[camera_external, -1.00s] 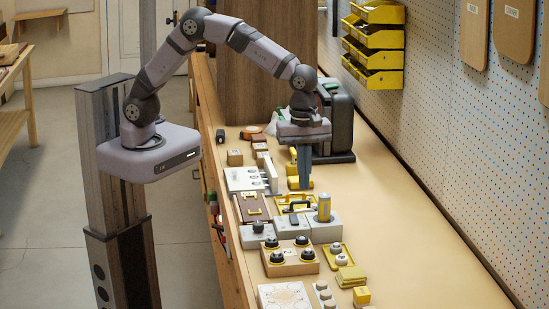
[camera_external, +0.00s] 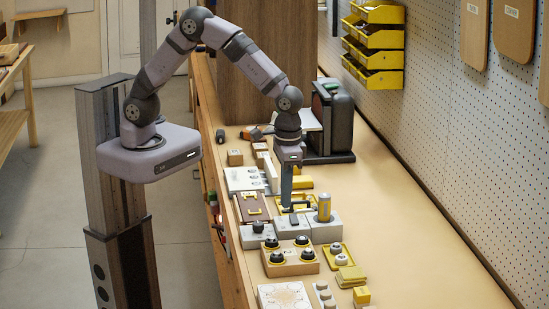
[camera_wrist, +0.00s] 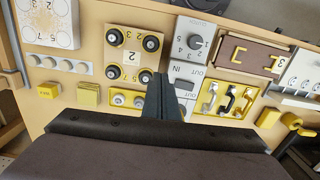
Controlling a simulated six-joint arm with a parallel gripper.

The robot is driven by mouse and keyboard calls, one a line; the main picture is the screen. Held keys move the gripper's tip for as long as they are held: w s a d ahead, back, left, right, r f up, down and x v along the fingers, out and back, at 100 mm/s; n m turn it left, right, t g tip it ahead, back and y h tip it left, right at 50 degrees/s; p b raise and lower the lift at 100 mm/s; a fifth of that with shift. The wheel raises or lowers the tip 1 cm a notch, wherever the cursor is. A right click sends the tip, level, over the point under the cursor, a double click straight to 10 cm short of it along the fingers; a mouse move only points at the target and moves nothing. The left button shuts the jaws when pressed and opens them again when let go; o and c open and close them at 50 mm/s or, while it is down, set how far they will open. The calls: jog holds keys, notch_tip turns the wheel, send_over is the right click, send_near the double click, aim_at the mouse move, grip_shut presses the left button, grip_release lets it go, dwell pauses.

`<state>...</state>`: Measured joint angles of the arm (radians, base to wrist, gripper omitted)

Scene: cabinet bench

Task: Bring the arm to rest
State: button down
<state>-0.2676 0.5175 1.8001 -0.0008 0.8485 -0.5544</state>
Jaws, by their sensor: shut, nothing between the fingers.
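My gripper (camera_external: 286,204) points straight down over the bench in the external view, with its fingers together and nothing between them. Its tips are at or just above the row of grey blocks (camera_external: 292,228); I cannot tell whether they touch. In the wrist view my gripper (camera_wrist: 162,80) shows as shut dark fingers, in front of part of a grey block marked IN and OUT (camera_wrist: 186,86). My arm is bent in an arch from its column to the bench.
A wooden block with black knobs (camera_external: 290,268) and a yellow tray (camera_external: 339,258) lie nearer the camera. A dark machine (camera_external: 335,120) stands behind. The bench's right side (camera_external: 410,230) is clear.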

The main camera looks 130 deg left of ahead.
jog(key=s+d+m+g, duration=0.1)
jog(key=s+d+m, duration=0.3)
jog(key=s, duration=0.5)
jog(key=s+d+m+g, duration=0.1)
jog(key=s+d+m, duration=0.25)
jog(key=s, duration=0.55)
jog(key=d+r+m+t, duration=0.2)
jog(key=d+r, duration=0.1)
jog(key=shift+s+d+r, duration=0.15)
jog(key=shift+d, duration=0.15)
dwell(1.8)
